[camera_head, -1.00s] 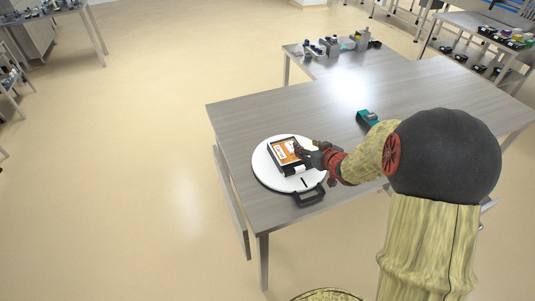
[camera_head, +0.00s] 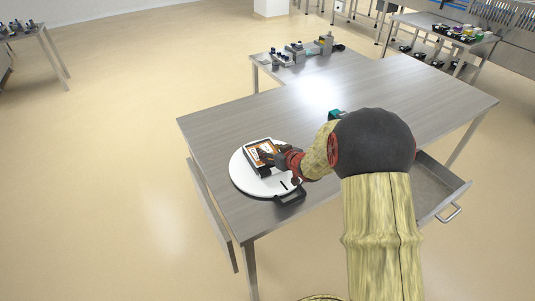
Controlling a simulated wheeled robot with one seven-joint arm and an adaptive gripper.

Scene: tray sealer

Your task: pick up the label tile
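A flat tile with an orange and white printed face (camera_head: 262,147) lies in a dark-framed tray (camera_head: 251,164) on a round white board (camera_head: 241,174). It looks like the label tile, but the view is too small to be sure. The board lies near the left corner of the grey table. My gripper (camera_head: 271,158) reaches in from the right and is over the tile's right part, hiding some of it. Its fingers are too small and dark to tell whether they are open, shut or touching the tile.
The board's black handle (camera_head: 290,197) points to the front. A teal-and-black item (camera_head: 336,115) stands behind my arm, partly hidden. An open drawer (camera_head: 432,190) sticks out at the right. The table's middle (camera_head: 290,110) is clear.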

